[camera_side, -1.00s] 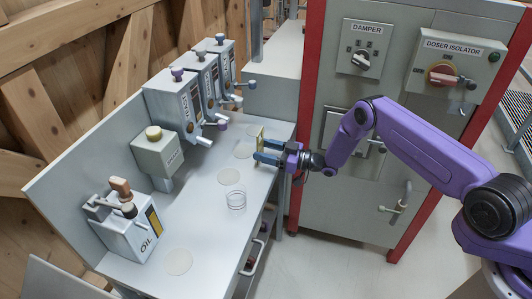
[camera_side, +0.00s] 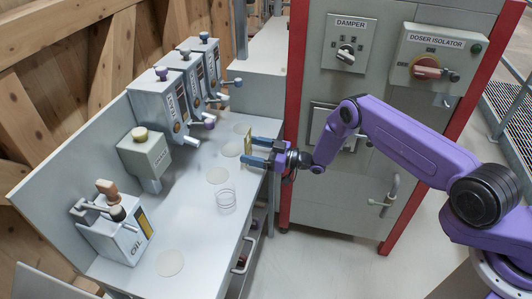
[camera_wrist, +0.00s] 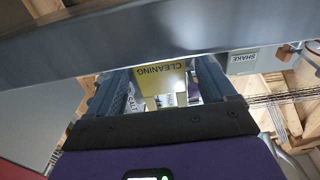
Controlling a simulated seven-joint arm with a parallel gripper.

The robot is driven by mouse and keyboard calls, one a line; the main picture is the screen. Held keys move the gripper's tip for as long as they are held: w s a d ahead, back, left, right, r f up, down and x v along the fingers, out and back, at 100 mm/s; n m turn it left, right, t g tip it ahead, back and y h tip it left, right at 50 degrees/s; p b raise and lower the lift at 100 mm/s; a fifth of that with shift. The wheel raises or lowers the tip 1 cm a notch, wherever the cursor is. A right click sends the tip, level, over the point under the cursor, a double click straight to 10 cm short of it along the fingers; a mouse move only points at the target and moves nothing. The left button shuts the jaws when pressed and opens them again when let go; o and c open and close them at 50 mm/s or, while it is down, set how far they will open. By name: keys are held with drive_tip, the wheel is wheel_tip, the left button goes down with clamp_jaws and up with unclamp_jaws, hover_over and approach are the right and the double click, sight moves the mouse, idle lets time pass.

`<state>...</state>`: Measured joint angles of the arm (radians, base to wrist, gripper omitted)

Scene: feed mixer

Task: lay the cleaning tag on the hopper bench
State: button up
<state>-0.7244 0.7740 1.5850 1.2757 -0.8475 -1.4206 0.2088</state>
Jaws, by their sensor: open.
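The cleaning tag (camera_side: 248,141) is a small yellow plate standing upright at my fingertips in the side view. In the wrist view the yellow tag (camera_wrist: 160,76), lettered CLEANING upside down, shows between my two fingers. My gripper (camera_side: 248,150) is open over the right edge of the hopper bench (camera_side: 195,240); its blue fingers (camera_wrist: 158,88) stand either side of the tag in the wrist view. I cannot tell whether the tag touches the bench or a finger.
Several grey hoppers (camera_side: 157,105) with knobs line the bench's back. An OIL box (camera_side: 118,233) stands at the near left. A red-framed cabinet (camera_side: 330,190) stands right of the bench.

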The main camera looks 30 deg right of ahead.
drive_tip(key=v, duration=1.2)
drive_tip(key=w+a+r+n+g+h, duration=0.2)
drive_tip(key=w+a+r+g+h, duration=0.2)
drive_tip(key=w+a+r, duration=0.25)
drive_tip(key=s+r+g+h, duration=0.2)
drive_tip(key=s+r+h, duration=0.2)
drive_tip(key=s+r, duration=0.45)
drive_tip(key=s+d+r+g+h, duration=0.1)
drive_tip(key=s+d, duration=0.3)
drive_tip(key=s, duration=0.8)
drive_tip(key=s+d+r+n+g+h, duration=0.1)
drive_tip(key=s+d+r+g+h, duration=0.1)
drive_tip(key=s, duration=1)
drive_tip(key=s+d+r+g+h, duration=0.1)
drive_tip(key=s+d+r+g, duration=0.2)
drive_tip(key=s, duration=0.9)
drive_tip(key=d+r, duration=0.2)
drive_tip(key=d, duration=0.2)
drive_tip(key=shift+d+n+g+h, duration=0.3)
drive_tip(key=shift+g, duration=0.1)
